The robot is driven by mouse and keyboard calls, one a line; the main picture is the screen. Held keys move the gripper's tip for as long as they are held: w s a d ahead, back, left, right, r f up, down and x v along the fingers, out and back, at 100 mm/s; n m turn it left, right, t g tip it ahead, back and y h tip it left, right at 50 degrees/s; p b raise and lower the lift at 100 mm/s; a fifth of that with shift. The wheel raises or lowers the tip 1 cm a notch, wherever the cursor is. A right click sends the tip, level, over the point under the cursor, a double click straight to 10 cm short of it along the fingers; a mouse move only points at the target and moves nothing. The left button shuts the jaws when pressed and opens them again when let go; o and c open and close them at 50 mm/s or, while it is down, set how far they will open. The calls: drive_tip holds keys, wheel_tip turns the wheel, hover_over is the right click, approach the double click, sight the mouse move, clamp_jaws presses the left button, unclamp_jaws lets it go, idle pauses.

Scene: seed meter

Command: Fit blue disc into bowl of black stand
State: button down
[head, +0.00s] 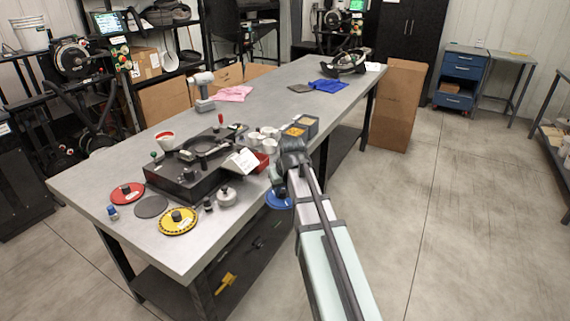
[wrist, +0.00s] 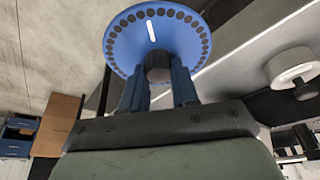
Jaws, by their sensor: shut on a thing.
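The blue disc (wrist: 150,40) has a ring of dark holes near its rim, a white line and a dark central knob. My gripper (wrist: 158,78) is shut on that knob, with one blue finger on each side. In the head view the disc (head: 279,200) is partly hidden by my arm and is held out beside the table's right edge, off the tabletop. The black stand (head: 178,186) is on the table to the left, with a dark round bowl (head: 206,147) on top. The inside of the bowl is hard to make out.
A red disc (head: 127,193), a dark grey disc (head: 151,207) and a yellow disc (head: 178,222) lie at the near end of the table (head: 90,180).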

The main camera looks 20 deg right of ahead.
drive_tip(key=s+a+f+m, duration=0.1)
drive_tip(key=s+a+f, duration=0.25)
drive_tip(key=s, duration=0.35)
drive_tip(key=w+a+r+n, duration=0.1)
drive_tip(key=w+a+r, duration=0.1)
drive_tip(key=w+r, duration=0.75)
drive_tip(key=w+a+r+n, duration=0.2)
drive_tip(key=w+r, duration=0.7)
drive_tip(key=r, duration=0.2)
drive_tip(key=w+a+n+g+y, duration=0.1)
drive_tip(key=w+a+n, duration=0.5)
drive_tip(key=w+a, duration=0.8)
drive_tip(key=a+y, duration=0.1)
drive_tip(key=a, duration=0.1)
drive_tip(key=shift+a, duration=0.4)
drive_tip(key=shift+f, duration=2.85)
drive_tip(key=shift+s+f, duration=0.1)
drive_tip(key=shift+f, duration=1.15)
